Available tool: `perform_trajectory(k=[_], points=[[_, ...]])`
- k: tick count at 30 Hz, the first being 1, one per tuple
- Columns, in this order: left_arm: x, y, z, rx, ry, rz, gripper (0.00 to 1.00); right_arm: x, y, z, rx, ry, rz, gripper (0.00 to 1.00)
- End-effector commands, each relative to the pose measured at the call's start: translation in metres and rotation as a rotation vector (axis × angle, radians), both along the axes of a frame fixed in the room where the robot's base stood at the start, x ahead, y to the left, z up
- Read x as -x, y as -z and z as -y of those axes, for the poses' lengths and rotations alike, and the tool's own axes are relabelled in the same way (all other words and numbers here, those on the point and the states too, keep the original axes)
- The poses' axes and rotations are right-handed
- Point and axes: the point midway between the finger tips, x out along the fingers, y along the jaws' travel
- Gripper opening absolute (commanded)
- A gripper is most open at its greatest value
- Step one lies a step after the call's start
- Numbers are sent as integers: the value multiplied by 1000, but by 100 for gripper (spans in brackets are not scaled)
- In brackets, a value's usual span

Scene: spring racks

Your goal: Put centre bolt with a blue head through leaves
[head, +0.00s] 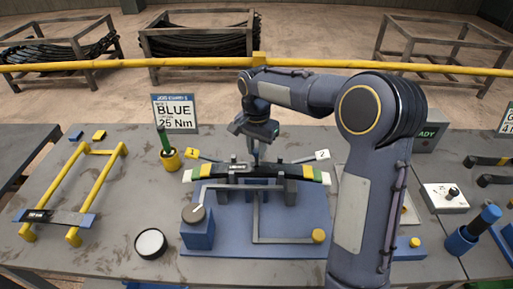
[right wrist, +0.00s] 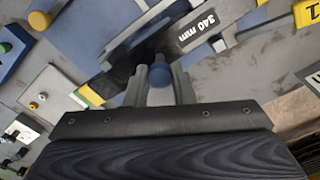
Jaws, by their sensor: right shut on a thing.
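The leaves (head: 233,174) form a dark curved stack with yellow and green bands near its ends, clamped across the blue fixture (head: 310,233) in the middle of the bench. In the right wrist view a dark leaf (right wrist: 150,50) shows with a "340 mm" label. My right gripper (head: 255,157) is over the middle of the stack, pointing down. It is shut on the centre bolt, whose round blue head (right wrist: 159,75) shows between the two fingers (right wrist: 160,84). The bolt's shank and tip are hidden, so I cannot tell whether it is inside the leaves. My left gripper is not in view.
A yellow stand (head: 120,160) is at the left, near a yellow cup (head: 170,160) with a green-handled tool. A round dish (head: 151,243) lies at the front. A sign reading "BLUE 25 Nm" (head: 175,112) stands behind. A blue holder (head: 461,239) is at the right.

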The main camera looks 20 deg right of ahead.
Motion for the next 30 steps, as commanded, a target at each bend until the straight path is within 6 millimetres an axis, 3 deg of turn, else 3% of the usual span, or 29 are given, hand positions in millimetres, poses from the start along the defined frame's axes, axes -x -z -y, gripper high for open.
perform_trajectory(k=[30], points=[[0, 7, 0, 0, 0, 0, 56, 0, 13, 0, 0, 0, 0, 6]])
